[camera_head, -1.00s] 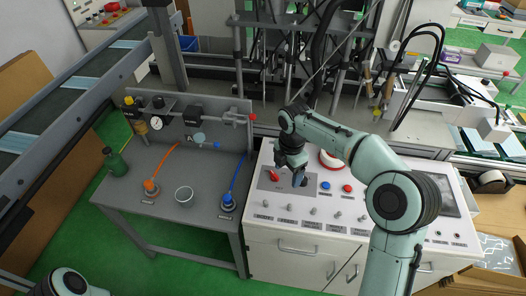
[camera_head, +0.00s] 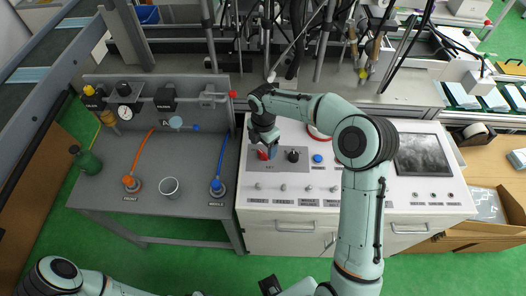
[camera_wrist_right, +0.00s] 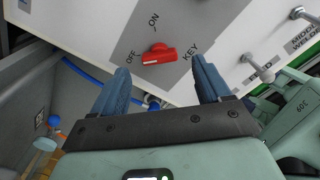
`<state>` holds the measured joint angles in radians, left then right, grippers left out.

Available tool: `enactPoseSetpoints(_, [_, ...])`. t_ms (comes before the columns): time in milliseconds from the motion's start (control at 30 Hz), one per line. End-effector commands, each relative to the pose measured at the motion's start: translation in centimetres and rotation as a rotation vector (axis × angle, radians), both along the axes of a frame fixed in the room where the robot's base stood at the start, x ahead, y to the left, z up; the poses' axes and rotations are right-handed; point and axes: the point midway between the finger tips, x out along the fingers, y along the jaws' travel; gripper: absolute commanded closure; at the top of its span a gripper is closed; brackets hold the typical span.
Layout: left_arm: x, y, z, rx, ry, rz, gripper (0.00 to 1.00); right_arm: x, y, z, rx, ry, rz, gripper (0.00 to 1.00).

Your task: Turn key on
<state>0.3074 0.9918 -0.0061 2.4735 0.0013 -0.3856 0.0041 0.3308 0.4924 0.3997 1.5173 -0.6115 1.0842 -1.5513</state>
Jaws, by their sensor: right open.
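The red key switch (camera_wrist_right: 158,55) is on a grey panel marked OFF, ON and KEY in the right wrist view. Its white mark lies at its left end, towards the OFF label. The red switch also shows in the head view (camera_head: 263,155), partly behind my gripper. My right gripper (camera_wrist_right: 160,66) is open, with one blue finger on each side of the switch in the picture. The fingers look apart from it. In the head view my right gripper (camera_head: 268,144) is over the left part of the control panel.
A black knob (camera_head: 292,155) and a blue button (camera_head: 317,158) sit right of the switch. A row of small toggles lies in front. A grey bench (camera_head: 105,190) with a cup (camera_head: 169,187) and hoses stands on the left.

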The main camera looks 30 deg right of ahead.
Motion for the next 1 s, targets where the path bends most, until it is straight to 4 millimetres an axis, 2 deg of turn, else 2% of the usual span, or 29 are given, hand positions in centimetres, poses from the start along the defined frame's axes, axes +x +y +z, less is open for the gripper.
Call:
enactPoseSetpoints(33, [-0.1, 0.0, -0.2, 0.0, 0.001, 0.0, 0.52, -0.1, 0.0, -1.1, 0.001, 0.004, 0.001, 0.23])
enactPoseSetpoints(200, [-0.1, 0.0, -0.3, 0.0, 0.001, 0.0, 0.52, 0.0, 0.0, -3.0, 0.001, 0.002, -0.001, 0.23])
enactPoseSetpoints(600, [-0.1, 0.0, -0.3, 0.0, 0.001, 0.0, 0.52, 0.0, 0.0, -3.7, -0.001, 0.0, -0.001, 0.23])
enactPoseSetpoints(633, [-0.1, 0.0, -0.3, 0.0, 0.001, 0.0, 0.52, 0.0, 0.0, -3.7, -0.001, 0.0, -0.001, 0.3])
enactPoseSetpoints(700, [-0.1, 0.0, -0.3, 0.0, 0.001, 0.0, 0.52, 0.0, 0.0, -3.7, -0.001, 0.0, -0.001, 0.53])
enactPoseSetpoints(800, [-0.1, 0.0, -0.3, 0.0, 0.001, 0.0, 0.52, 0.0, 0.0, -3.7, 0.0, 0.0, -0.001, 0.8])
enactPoseSetpoints(1000, [-0.1, 0.0, -0.3, 0.0, 0.001, 0.0, 0.52, 0.0, 0.0, -3.7, 0.0, 0.0, -0.007, 0.8])
